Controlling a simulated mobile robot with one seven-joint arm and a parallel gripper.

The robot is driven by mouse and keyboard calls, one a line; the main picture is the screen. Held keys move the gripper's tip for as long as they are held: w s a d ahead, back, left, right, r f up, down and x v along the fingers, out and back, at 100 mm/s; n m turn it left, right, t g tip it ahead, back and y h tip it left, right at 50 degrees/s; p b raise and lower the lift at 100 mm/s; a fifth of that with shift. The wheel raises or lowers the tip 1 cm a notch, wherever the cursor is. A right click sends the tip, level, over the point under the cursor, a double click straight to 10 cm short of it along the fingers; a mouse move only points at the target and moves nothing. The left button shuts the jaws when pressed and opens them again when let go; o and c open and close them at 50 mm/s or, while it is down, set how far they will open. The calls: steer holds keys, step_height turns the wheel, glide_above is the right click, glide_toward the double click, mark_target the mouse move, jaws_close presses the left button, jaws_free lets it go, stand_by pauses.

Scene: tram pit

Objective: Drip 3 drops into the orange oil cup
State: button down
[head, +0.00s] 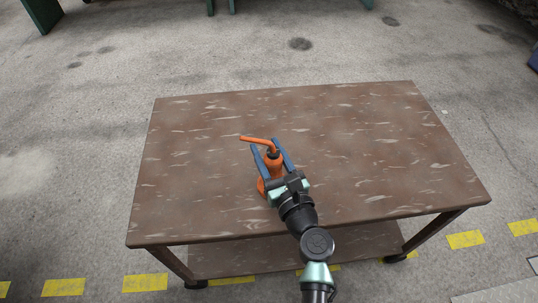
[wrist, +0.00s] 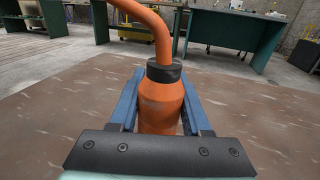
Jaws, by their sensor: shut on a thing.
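An orange squeeze bottle (head: 273,164) with a dark cap and a bent orange spout stands upright in my gripper (head: 271,144). The blue fingers are shut on its sides, one on the left and one on the right. In the wrist view the bottle (wrist: 161,103) is between the two fingers, with its spout bending to the left. It is at the near middle part of the brown table; I cannot tell whether its base touches the top. I see no oil cup in either view.
The brown table (head: 350,140) has a bare top around the bottle, with a lower shelf (head: 240,255) beneath. Yellow floor dashes (head: 145,282) run along the near side. Green benches (wrist: 226,38) stand farther back on the concrete floor.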

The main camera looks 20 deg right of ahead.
step_height(320, 180, up, 18)
steer(key=p, duration=1.1)
steer(key=shift+f, duration=0.15)
